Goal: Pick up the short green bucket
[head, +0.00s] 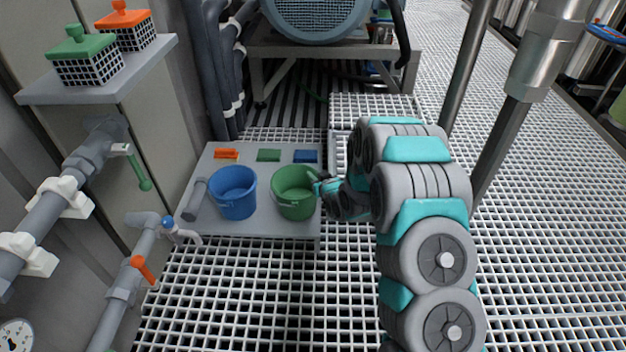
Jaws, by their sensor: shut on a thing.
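The short green bucket (292,204) stands upright on a low grey platform (262,228), to the right of a blue bucket. My gripper (318,186) is at the bucket's right rim, reaching in from the right, and is shut on it. The fingertips are small in this view and partly merge with the rim. The bucket appears to rest on the platform; I cannot tell whether its base is lifted.
The blue bucket (233,193) stands close on the left, beside a grey cylinder (194,199). Pipes with valves (168,226) run at left. Metal posts (490,130) stand at right; grating floor is open in front.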

